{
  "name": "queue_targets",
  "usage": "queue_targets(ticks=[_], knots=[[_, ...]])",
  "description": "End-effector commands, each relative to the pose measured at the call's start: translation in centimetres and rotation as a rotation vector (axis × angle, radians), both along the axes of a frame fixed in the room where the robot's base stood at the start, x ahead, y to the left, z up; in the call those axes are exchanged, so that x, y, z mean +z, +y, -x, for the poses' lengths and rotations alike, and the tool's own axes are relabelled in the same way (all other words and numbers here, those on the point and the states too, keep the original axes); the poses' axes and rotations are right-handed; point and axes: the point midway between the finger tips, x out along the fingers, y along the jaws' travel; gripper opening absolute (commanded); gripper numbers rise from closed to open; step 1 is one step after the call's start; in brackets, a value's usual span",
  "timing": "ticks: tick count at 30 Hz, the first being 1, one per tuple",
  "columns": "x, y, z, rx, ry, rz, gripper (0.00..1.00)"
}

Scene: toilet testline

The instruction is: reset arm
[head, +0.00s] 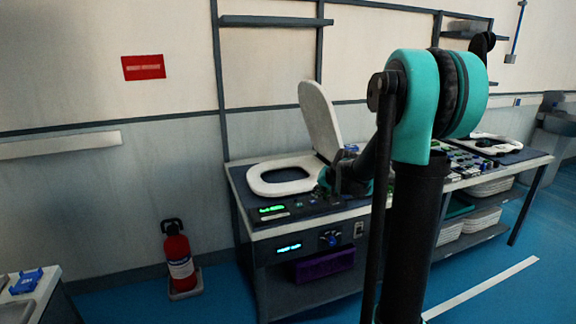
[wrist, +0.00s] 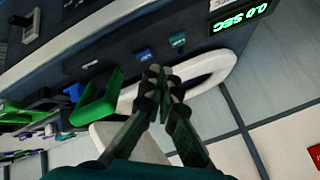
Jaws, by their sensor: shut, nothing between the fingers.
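My gripper (wrist: 166,74) is shut and empty in the wrist view, its two dark fingertips together. They show in front of the bench near the white toilet seat (wrist: 218,72). In the head view the seat (head: 262,180) lies on the test bench with its lid (head: 320,121) raised. My arm, with its teal joint, rises in front of the bench and hides part of it. I cannot make out the fingertips in the head view.
The test bench (head: 253,221) has a green display (head: 289,248); the wrist view shows another display reading 0.0 SEC (wrist: 240,18). A green part (wrist: 99,103) is left of the fingers. A fire extinguisher (head: 179,258) stands left of the bench. Blue floor is open in front.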

Motion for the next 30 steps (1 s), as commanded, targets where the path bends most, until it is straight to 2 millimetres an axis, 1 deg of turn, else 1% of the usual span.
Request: queue_targets(ticks=[1, 2, 3, 5, 6, 8, 9, 11, 12, 14, 15, 18, 21, 24, 27, 30], knots=[[-0.3, 0.1, 2.8, 0.018, 0.016, 0.029, 0.00], [-0.5, 0.0, 4.4, 0.029, 0.028, 0.049, 0.00], [-0.9, -0.1, 6.5, 0.042, 0.041, 0.074, 0.00], [-1.5, -0.3, 9.6, 0.062, 0.064, 0.113, 0.00], [-2.0, -0.4, 11.7, 0.076, 0.079, 0.138, 0.00], [-2.8, -0.7, 14.8, 0.095, 0.101, 0.175, 0.00], [-3.3, -0.9, 16.9, 0.107, 0.117, 0.200, 0.00], [-4.3, -1.3, 20.0, 0.127, 0.140, 0.238, 0.00], [-4.9, -1.5, 22.0, 0.139, 0.154, 0.264, 0.00], [-5.9, -1.9, 24.9, 0.155, 0.178, 0.298, 0.00], [-6.6, -2.2, 26.7, 0.166, 0.191, 0.320, 0.00], [-8.1, -2.9, 30.4, 0.186, 0.221, 0.366, 0.00], [-9.2, -3.4, 32.9, 0.199, 0.242, 0.397, 0.00], [-9.8, -3.7, 34.2, 0.207, 0.255, 0.414, 0.00], [-10.0, -3.8, 34.6, 0.210, 0.259, 0.420, 0.00], [-10.0, -3.8, 34.6, 0.210, 0.259, 0.420, 0.00]])
